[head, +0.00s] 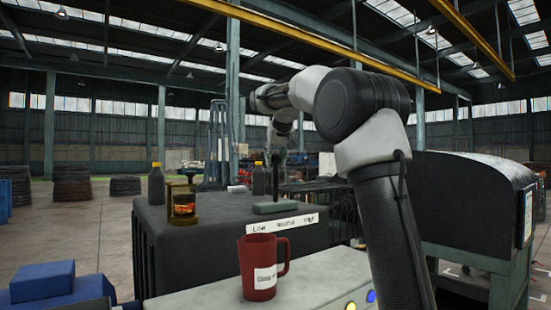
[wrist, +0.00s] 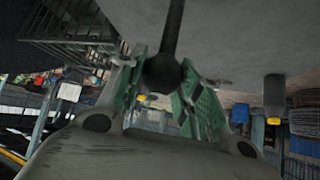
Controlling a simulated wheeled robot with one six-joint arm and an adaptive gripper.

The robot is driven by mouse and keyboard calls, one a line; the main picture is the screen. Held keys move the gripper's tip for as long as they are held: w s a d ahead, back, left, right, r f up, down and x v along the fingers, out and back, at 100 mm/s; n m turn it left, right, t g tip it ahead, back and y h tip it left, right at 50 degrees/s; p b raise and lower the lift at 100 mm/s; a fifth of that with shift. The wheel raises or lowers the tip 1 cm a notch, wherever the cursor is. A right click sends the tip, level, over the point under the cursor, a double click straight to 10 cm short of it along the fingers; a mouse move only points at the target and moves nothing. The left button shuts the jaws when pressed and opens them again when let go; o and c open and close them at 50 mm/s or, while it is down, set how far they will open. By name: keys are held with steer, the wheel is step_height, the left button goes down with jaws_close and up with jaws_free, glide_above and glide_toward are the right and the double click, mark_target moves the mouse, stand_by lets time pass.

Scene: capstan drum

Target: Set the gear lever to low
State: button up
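The gear lever (wrist: 174,28) is a dark thin stick with a round black knob (wrist: 163,73), seen upside down in the wrist view. In the head view the lever (head: 276,187) stands about upright on a grey-green block, near the middle of a white label strip (head: 282,224) reading Low, Neutral, High from left to right. My gripper (wrist: 164,78) has its green fingers on both sides of the knob, and they appear to touch it. In the head view my gripper (head: 277,157) is small and dark at the lever's top.
The lever's block (head: 281,208) sits on a dark grey cabinet (head: 190,240). A brass lantern-like item (head: 183,204) and dark bottles (head: 156,185) stand on its left part. A red mug (head: 259,270) stands on a pale surface in front. A black curved housing (head: 480,205) is at right.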

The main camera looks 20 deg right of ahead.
jaws_close()
steer(key=shift+a, duration=0.15)
